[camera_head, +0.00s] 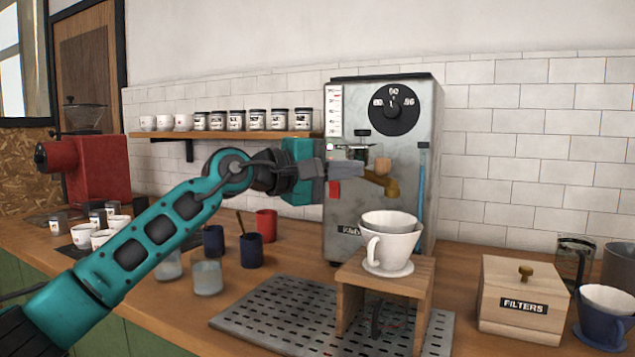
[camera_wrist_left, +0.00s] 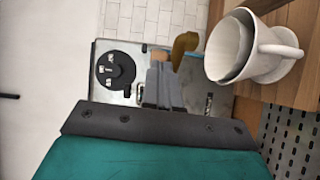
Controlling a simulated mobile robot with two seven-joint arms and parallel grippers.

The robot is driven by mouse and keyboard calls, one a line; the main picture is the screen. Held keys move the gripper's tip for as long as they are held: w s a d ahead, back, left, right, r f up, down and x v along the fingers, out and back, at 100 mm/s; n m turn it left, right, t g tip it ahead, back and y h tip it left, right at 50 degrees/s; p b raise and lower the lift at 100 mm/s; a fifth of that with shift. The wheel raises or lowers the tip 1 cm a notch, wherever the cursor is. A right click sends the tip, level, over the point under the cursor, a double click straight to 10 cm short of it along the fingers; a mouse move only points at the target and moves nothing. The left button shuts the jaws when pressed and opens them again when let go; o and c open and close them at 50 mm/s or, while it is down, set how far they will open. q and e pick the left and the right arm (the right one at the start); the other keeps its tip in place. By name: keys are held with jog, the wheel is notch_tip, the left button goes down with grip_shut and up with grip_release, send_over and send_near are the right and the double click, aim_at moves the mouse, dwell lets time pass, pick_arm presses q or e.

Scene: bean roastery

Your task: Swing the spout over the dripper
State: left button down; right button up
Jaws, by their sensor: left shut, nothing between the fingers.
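The brass spout (camera_head: 384,183) sticks out from the front of the grey metal machine (camera_head: 385,110), with a wooden knob (camera_head: 383,164) on top. The white dripper (camera_head: 390,235) sits on a wooden stand (camera_head: 420,280), below the spout and slightly to its right. My left gripper (camera_head: 361,169) is shut and empty, its tips just left of the spout; I cannot tell if they touch it. In the left wrist view the spout (camera_wrist_left: 185,45) shows beyond the fingers (camera_wrist_left: 160,85), and the dripper (camera_wrist_left: 237,47) is at the upper right. My right gripper is not seen.
A perforated metal tray (camera_head: 265,318) lies under the stand. Several cups and a glass (camera_head: 207,278) stand below my left arm. A red grinder (camera_head: 95,170) is at the far left.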

pick_arm(q)
jog(key=s+a, duration=0.2)
jog(key=s, duration=0.7)
jog(key=shift+a+r+b, duration=0.15)
jog(key=shift+b, duration=0.3)
